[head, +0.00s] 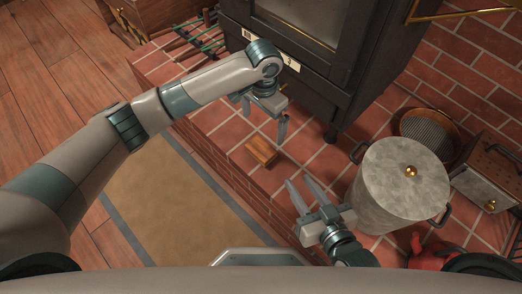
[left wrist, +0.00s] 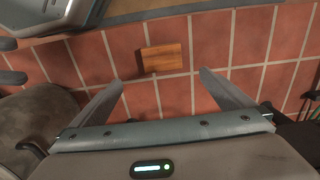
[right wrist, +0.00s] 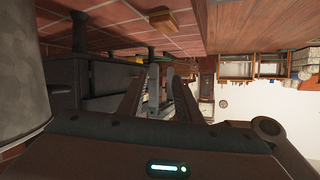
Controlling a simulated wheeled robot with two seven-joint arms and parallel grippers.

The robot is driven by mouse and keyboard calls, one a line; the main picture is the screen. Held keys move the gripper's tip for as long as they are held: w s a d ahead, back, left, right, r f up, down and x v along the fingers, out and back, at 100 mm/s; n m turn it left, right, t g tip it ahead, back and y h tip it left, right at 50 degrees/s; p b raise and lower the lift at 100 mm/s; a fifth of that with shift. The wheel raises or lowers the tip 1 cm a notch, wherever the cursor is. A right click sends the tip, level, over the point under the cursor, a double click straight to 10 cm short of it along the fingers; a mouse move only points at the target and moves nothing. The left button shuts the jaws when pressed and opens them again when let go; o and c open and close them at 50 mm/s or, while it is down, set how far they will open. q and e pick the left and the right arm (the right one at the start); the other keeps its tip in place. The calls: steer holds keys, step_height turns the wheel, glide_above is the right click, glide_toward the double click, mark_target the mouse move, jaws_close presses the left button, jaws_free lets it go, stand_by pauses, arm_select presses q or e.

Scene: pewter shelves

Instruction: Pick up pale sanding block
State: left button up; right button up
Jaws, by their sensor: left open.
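The pale sanding block (head: 262,152) is a small orange-brown wooden-looking block lying flat on the red hearth tiles near their front edge. It also shows in the left wrist view (left wrist: 162,58) and the right wrist view (right wrist: 172,20). My left gripper (head: 264,122) is open and empty above the tiles, just beyond the block in the head view. In the left wrist view the block lies just past the open fingertips, roughly centred between them, untouched. My right gripper (head: 298,181) is empty, its fingers slightly apart, between the block and the metal pot.
A lidded grey pot (head: 400,185) stands right of my right gripper. A black stove (head: 310,55) stands behind the block. A metal box (head: 490,190) and a round basket (head: 428,132) are at the right. A tan mat (head: 170,200) lies on the lower floor at left.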

arm_select(q)
steer(key=b, duration=0.2)
glide_above(261, 148)
steer(key=f, duration=0.8)
steer(key=shift+s+d+f, duration=0.15)
steer(key=shift+d, duration=0.15)
steer(key=shift+f, duration=0.4)
arm_select(e)
step_height(261, 148, up, 8)
steer(key=a+t+y, duration=0.1)
steer(key=a+t, duration=0.1)
steer(key=t, duration=0.3)
steer(key=shift+w+r+y, duration=0.15)
steer(key=shift+w+y, duration=0.15)
steer(key=shift+w, duration=0.05)
arm_select(q)
steer(key=shift+f, duration=0.25)
steer(key=f, duration=0.1)
steer(key=f+b, duration=0.2)
steer(key=f, duration=0.1)
steer(key=shift+a, duration=0.3)
steer(key=shift+f, duration=0.35)
arm_select(e)
step_height(261, 148, up, 6)
steer(key=s+t+y, duration=0.1)
steer(key=s+t, duration=0.2)
steer(key=t, duration=0.1)
steer(key=shift+a+r+y, duration=0.15)
steer(key=shift+y, duration=0.15)
